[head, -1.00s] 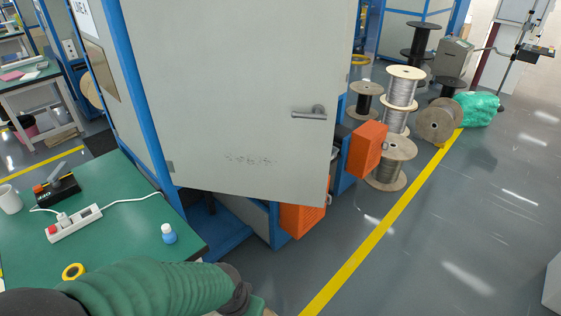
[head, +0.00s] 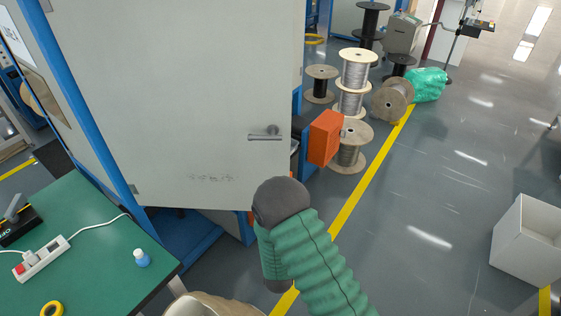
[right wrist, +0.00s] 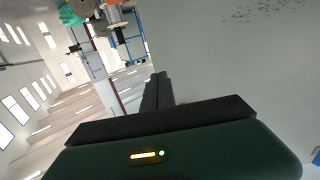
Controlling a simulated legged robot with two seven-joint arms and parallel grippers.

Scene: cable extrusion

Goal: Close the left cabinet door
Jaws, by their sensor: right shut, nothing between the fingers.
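The left cabinet door (head: 190,90) is a large pale grey panel that stands open from the blue-framed cabinet (head: 95,105). Its lever handle (head: 265,134) is near its right edge, with faint scribbled marks below. My green-sleeved right arm comes in from the bottom, in front of the door's lower right corner; its gripper cannot be made out there. In the right wrist view my right gripper (right wrist: 157,91) is shut and empty. The pale door surface (right wrist: 225,65) fills the right of that view beside the fingers; contact cannot be told. My left gripper is not in view.
A green table (head: 95,240) with a power strip (head: 42,258) and small bottle (head: 142,258) stands at left. An orange box (head: 324,137) juts out right of the door. Wire spools (head: 357,70) stand behind. A white box (head: 527,240) is at right. Open floor lies between.

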